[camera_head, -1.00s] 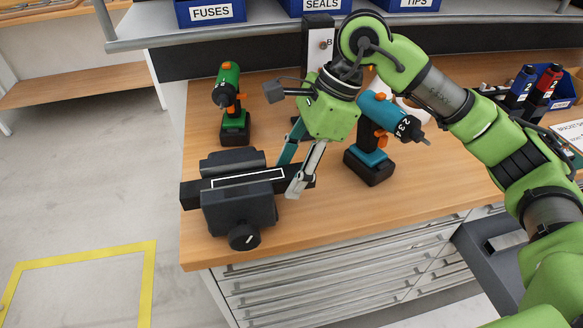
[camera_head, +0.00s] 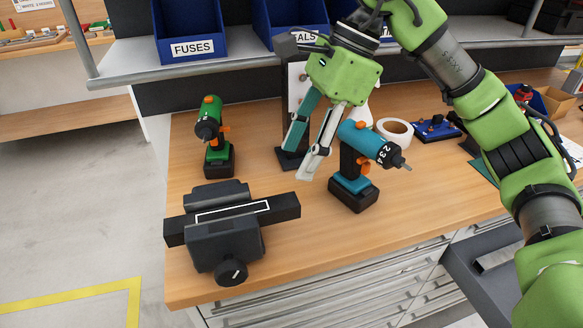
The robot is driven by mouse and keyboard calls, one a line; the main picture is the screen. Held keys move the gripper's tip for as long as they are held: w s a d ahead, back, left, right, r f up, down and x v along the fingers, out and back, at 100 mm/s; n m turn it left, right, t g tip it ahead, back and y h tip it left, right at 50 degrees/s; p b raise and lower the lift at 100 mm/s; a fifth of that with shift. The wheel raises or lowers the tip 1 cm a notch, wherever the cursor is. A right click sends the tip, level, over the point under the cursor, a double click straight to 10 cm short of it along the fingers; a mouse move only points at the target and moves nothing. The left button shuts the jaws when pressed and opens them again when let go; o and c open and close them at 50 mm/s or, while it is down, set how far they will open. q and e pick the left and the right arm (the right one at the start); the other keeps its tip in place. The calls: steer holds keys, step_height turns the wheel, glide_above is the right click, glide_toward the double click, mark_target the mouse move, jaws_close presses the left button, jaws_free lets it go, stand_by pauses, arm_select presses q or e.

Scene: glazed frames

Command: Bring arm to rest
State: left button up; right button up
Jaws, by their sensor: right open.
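My right arm comes in from the right, and its green gripper (camera_head: 302,164) hangs over the workbench (camera_head: 290,245) with its fingers pointing down. The fingers are apart with nothing between them. The gripper is in front of a dark upright stand (camera_head: 288,110) and just left of a teal drill (camera_head: 357,170). It partly hides the stand. I cannot tell whether a finger touches the drill. My left gripper is not in view.
A black vise (camera_head: 225,245) sits at the bench's front left, with a green drill (camera_head: 212,135) behind it. A tape roll (camera_head: 394,130) lies behind the teal drill. Blue bins, one labelled FUSES (camera_head: 192,48), stand on the shelf above.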

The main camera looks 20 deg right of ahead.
steer(key=shift+d+r, duration=0.1)
steer(key=shift+r, duration=0.15)
